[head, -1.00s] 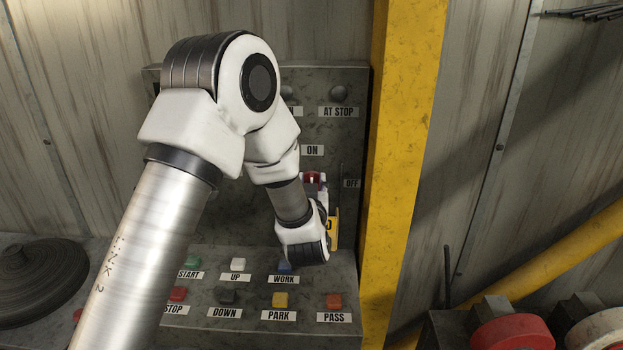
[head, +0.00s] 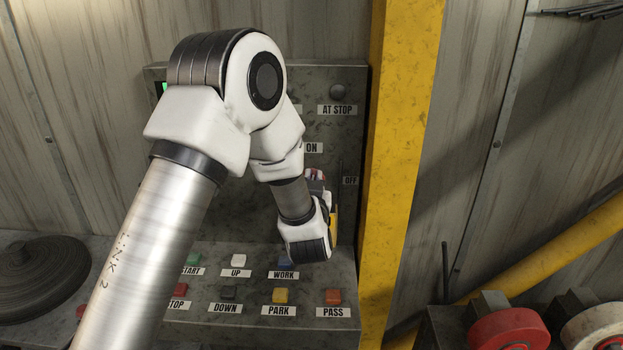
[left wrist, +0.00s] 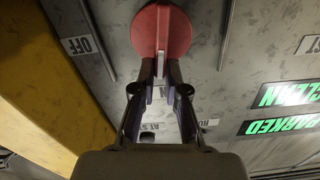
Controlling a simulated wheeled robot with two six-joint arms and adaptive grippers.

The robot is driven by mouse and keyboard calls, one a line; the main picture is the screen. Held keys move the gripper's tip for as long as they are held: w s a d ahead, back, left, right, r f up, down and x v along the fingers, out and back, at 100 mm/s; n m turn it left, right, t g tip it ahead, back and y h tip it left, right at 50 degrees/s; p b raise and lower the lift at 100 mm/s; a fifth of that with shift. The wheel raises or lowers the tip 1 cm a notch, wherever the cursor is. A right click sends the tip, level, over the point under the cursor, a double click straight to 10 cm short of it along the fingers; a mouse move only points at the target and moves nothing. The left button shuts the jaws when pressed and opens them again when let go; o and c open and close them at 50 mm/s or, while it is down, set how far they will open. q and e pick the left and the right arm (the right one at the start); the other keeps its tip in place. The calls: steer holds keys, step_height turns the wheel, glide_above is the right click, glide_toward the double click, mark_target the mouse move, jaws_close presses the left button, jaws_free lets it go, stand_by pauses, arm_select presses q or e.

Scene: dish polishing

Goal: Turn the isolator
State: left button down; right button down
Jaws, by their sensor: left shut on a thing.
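The isolator (left wrist: 160,32) is a round red part on the grey panel. In the left wrist view, which shows the panel upside down, my left gripper (left wrist: 160,82) is shut on its narrow red grip. In the head view my left arm hides most of the isolator and the fingers; only a little red and a yellow edge (head: 334,222) show beside the wrist. The ON label (head: 313,147) is above the wrist, and the OFF label (head: 350,181) is to its right. The OFF label also shows in the left wrist view (left wrist: 83,46). My right gripper is not in view.
Below the wrist is a sloping console (head: 250,326) with several coloured labelled buttons. A yellow post (head: 397,150) stands close right of the panel. Lit green CLEAN (left wrist: 286,95) and PARKED (left wrist: 280,127) displays are on the panel. A dark round wheel (head: 40,275) lies at left.

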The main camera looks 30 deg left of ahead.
arm_select(q)
steer(key=m, duration=0.2)
steer(key=d+m+p, duration=0.1)
steer(key=m, duration=0.1)
steer(key=shift+w+f, duration=0.15)
steer(key=shift+w, duration=0.15)
steer(key=m, duration=0.2)
steer(key=m+p, duration=0.1)
steer(key=m, duration=0.1)
steer(key=shift+w+d+f, duration=0.15)
steer(key=shift+d+f, duration=0.05)
steer(key=shift+f, duration=0.1)
steer(key=m, duration=0.3)
steer(key=m+p, duration=0.1)
steer(key=shift+w+d+f, duration=0.15)
steer(key=shift+d+f, duration=0.1)
steer(key=shift+f, duration=0.15)
steer(key=shift+w+f+m+p, duration=0.1)
steer(key=shift+f+m+p, duration=0.15)
steer(key=shift+m, duration=0.75)
steer(key=shift+f+m+p, duration=0.1)
steer(key=shift+m+p, duration=0.1)
steer(key=shift+m, duration=0.8)
steer(key=c, duration=1.2)
jaws_free()
steer(key=v, duration=1.1)
steer(key=shift+s+f, duration=0.25)
steer(key=shift+s, duration=0.15)
